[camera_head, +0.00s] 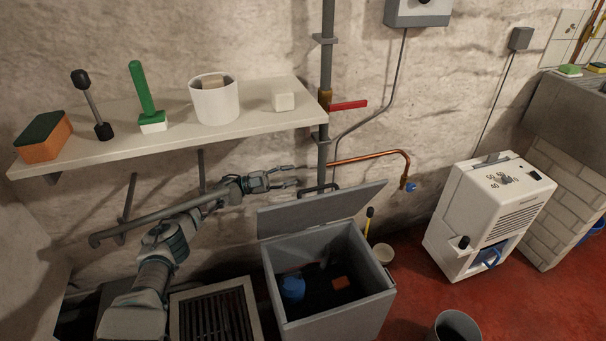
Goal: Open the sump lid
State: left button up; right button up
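The sump is a grey box (340,311) on the floor, open at the top. Its grey lid (322,208) is raised and tilted at the back of the box, with a dark handle (319,188) at its upper edge. Inside the box are a blue object (292,287), a small orange piece (340,283) and dark contents. My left gripper (295,177) is above and left of the lid, its fingers spread and pointing right toward the handle. It looks empty and apart from the lid. My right gripper is not in view.
A shelf (250,119) with a sponge, brush, plunger-like tool and white pot hangs above my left arm. A grey bar (135,228) runs along the wall there. A pipe with a red lever (348,105) stands behind the lid. A white dehumidifier (490,215) is at right.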

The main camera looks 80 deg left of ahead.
pick_arm(q)
jog(key=v, duration=0.6)
jog(key=shift+f, duration=0.1)
dwell(0.3)
